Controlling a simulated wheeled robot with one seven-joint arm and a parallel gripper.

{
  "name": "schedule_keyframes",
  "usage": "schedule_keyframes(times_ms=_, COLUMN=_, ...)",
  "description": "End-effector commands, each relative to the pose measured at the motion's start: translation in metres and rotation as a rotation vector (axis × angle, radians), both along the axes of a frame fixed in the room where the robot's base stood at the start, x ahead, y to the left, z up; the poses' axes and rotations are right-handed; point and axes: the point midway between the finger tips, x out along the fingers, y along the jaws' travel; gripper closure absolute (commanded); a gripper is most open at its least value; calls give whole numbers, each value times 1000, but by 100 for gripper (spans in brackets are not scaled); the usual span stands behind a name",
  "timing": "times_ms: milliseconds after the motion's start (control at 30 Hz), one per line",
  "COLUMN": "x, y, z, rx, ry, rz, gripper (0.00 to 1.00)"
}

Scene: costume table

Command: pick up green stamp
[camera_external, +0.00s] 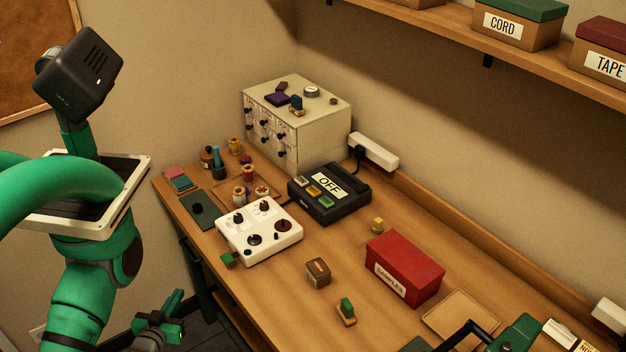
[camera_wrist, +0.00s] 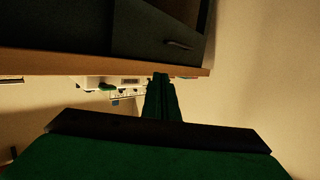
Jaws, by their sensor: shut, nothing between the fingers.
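The green stamp (camera_external: 346,308) has a green grip on a small wooden base. It stands on the wooden table in the external view, in front of the red samples box. My gripper (camera_external: 174,302) is at the lower left of that view, off the table's front edge and well apart from the stamp. In the wrist view, my gripper (camera_wrist: 162,84) has its green fingers together with nothing between them. I cannot make out the green stamp in the wrist view.
The table's edge (camera_wrist: 60,70) and a dark drawer unit cross the upper wrist view. A brown block (camera_external: 318,271), the red samples box (camera_external: 405,268), a white control box (camera_external: 258,231) and a yellow piece (camera_external: 377,226) stand near the stamp. A shallow tray (camera_external: 460,315) lies to the right.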

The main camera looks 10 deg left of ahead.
Motion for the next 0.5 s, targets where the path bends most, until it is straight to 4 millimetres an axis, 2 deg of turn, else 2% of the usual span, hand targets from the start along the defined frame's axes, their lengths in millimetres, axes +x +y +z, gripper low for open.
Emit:
schedule_keyframes(times_ms=233, x=0, y=0, z=0, rx=0, ry=0, rz=0, gripper=100)
schedule_keyframes(times_ms=267, x=0, y=0, z=0, rx=0, ry=0, rz=0, gripper=98)
schedule_keyframes(times_ms=467, x=0, y=0, z=0, rx=0, ry=0, rz=0, gripper=50)
schedule_keyframes(times_ms=500, x=0, y=0, z=0, rx=0, ry=0, rz=0, gripper=48)
